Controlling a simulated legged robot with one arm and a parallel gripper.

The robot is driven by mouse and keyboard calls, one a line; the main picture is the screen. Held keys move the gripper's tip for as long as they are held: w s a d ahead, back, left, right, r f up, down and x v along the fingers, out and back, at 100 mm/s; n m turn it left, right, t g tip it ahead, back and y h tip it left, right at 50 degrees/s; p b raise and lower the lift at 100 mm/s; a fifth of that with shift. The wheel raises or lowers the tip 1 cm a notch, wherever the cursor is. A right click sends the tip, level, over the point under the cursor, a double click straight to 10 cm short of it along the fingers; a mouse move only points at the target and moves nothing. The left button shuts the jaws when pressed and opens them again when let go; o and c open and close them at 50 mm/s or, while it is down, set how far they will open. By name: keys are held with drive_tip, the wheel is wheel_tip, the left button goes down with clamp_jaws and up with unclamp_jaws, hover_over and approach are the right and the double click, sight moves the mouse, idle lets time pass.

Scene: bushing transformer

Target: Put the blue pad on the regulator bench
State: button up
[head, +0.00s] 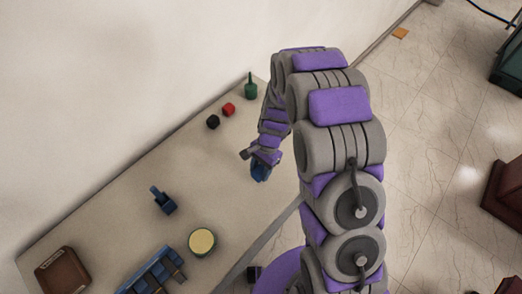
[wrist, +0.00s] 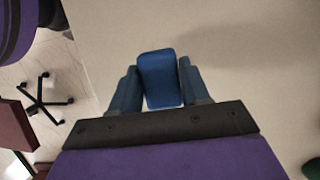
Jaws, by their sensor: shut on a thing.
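The blue pad (wrist: 160,79) is a rounded blue block between the two fingers of my gripper (wrist: 159,88) in the wrist view. The fingers are shut on its two sides. In the head view my gripper (head: 260,171) is over the right part of the bench, near its front edge, and the pad is largely hidden by it. The bench (head: 120,215) has a long beige top against the wall. I cannot tell whether the pad touches the bench top.
Green (head: 251,87), red (head: 229,109) and black (head: 213,122) objects stand at the far end. A blue piece (head: 164,201), a yellow-topped round tin (head: 202,241), a blue rack (head: 153,274) and a brown tray (head: 62,271) occupy the near left. The middle top is clear.

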drive_tip(key=w, duration=0.5)
drive_tip(key=w+f, duration=0.1)
drive_tip(key=w, duration=0.2)
drive_tip(key=shift+w+a, duration=0.1)
drive_tip(key=shift+w, duration=0.25)
drive_tip(key=shift+w+d, duration=0.35)
drive_tip(key=shift+w, duration=0.2)
drive_tip(key=shift+a+f, duration=0.2)
drive_tip(key=shift+f, duration=1.65)
drive_tip(key=shift+a+r, duration=0.1)
drive_tip(key=o, duration=0.9)
drive_tip(key=shift+d, duration=0.2)
drive_tip(key=shift+o, duration=0.2)
